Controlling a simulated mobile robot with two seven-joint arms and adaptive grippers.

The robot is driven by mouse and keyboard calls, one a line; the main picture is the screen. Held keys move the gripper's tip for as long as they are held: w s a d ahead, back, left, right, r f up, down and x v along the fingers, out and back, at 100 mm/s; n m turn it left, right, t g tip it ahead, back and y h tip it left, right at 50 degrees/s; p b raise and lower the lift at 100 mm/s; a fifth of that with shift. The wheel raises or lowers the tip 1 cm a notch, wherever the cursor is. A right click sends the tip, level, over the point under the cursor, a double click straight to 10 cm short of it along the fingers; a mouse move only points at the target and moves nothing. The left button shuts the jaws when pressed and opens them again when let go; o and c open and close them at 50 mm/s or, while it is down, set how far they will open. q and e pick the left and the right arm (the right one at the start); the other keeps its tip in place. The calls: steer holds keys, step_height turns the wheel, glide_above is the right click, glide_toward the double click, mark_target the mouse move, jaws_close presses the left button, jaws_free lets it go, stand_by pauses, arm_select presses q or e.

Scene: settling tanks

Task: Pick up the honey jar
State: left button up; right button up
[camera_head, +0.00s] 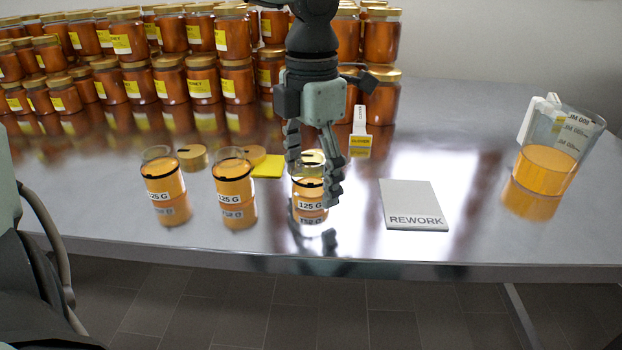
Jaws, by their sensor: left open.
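Three small open glass jars of orange honey labelled 125 G stand upright in a row on the steel table: a left jar (162,180), a middle jar (233,183) and a right jar (307,212). My left gripper (314,188) reaches down from the top and is open. Its fingers overlap the right jar in the picture and partly hide it. I cannot tell whether they touch it. Many larger lidded honey jars (170,85) are stacked at the back left. My right gripper is not in view.
Gold lids (192,157) and a yellow pad (267,165) lie behind the small jars. A grey REWORK plate (412,206) lies right of my gripper. A large measuring jug (548,165) with honey stands at the right. The steel table (470,130) is clear between plate and jug.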

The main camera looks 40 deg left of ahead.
arm_select(q)
steer(key=c, duration=1.4)
steer(key=shift+c, duration=0.3)
steer(key=shift+r, duration=0.15)
